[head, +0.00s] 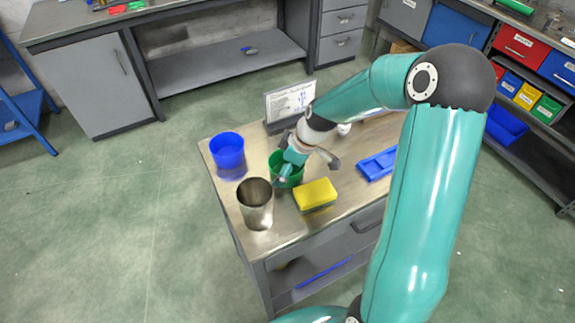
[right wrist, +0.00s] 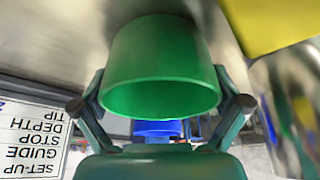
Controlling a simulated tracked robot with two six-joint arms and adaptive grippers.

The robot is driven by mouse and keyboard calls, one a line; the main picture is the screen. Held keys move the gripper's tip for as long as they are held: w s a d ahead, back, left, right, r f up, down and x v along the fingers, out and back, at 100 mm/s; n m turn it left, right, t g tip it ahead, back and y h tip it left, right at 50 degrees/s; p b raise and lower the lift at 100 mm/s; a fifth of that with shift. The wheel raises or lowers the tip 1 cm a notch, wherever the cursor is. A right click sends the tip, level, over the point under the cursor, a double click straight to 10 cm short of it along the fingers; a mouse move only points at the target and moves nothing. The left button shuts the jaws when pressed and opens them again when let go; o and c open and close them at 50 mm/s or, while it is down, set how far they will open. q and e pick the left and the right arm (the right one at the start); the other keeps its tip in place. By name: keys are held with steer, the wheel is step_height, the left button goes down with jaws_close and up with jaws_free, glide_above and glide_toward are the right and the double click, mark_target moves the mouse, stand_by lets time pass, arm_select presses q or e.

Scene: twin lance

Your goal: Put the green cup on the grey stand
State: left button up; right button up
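The green cup (head: 272,163) stands upright on the small workbench, partly hidden by my right gripper (head: 309,149). In the right wrist view the green cup (right wrist: 160,65) fills the middle, between the two spread fingers of my right gripper (right wrist: 165,103). The fingers flank its sides; a firm grip on it does not show. My left gripper is not in view. I cannot pick out a grey stand for the cup; my right arm covers part of the bench.
A blue cup (head: 227,150), a metal tumbler (head: 256,203) and a yellow sponge (head: 315,194) stand close around the green cup. A sign (head: 289,101) stands behind. A blue tray (head: 377,165) lies to the right. Bare bench top (head: 283,238) shows at the front.

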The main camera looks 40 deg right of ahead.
steer(key=v, duration=1.2)
steer(key=shift+b, duration=0.35)
